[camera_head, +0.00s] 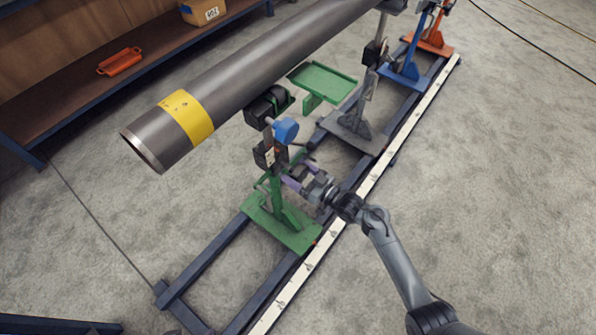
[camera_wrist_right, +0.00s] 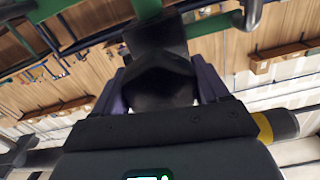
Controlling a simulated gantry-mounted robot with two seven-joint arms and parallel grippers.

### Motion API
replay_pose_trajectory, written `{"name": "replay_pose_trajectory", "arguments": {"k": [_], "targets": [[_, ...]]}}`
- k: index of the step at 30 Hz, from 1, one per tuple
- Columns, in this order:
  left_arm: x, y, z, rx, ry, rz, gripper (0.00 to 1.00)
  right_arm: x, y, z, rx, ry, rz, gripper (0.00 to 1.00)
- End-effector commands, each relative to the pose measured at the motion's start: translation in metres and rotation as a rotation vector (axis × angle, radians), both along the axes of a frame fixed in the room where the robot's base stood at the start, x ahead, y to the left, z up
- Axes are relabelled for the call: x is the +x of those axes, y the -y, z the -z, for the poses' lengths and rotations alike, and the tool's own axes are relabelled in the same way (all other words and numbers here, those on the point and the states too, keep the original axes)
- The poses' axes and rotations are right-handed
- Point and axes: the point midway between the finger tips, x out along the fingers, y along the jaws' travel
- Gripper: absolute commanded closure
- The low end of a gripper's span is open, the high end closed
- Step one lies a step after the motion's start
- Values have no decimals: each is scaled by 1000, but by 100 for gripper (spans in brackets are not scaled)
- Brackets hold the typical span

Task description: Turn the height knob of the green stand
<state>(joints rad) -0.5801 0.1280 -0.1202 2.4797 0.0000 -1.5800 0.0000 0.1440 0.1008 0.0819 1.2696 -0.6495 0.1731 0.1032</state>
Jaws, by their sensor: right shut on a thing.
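The green stand (camera_head: 276,195) stands on the rail frame under the near end of the grey pipe (camera_head: 240,75). My right gripper (camera_head: 297,174) reaches the stand's post from the right, its purple fingers at mid-height. In the right wrist view, the gripper (camera_wrist_right: 160,88) is shut on a black knob (camera_wrist_right: 160,75), with one finger on each side. I take it for the height knob; in the head view the fingers mostly hide it. A blue knob (camera_head: 286,130) sits higher on the stand, apart from the fingers. My left gripper is not in view.
A green tray (camera_head: 322,82) juts out beside the pipe. Grey (camera_head: 352,125), blue (camera_head: 408,70) and orange (camera_head: 432,42) stands follow along the rail frame (camera_head: 205,262). A shelf at upper left holds an orange item (camera_head: 120,62) and a yellow bin (camera_head: 203,12).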

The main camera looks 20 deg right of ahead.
Motion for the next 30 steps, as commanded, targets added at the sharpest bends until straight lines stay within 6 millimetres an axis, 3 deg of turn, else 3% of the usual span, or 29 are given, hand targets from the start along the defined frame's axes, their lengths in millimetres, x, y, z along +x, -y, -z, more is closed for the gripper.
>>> {"name": "replay_pose_trajectory", "arguments": {"k": [12, 30], "targets": [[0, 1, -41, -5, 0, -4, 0, 0, 0, -3, 299, -188, 1, 56], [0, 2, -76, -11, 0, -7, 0, -1, -1, -1, 788, -484, 1, 56]]}}
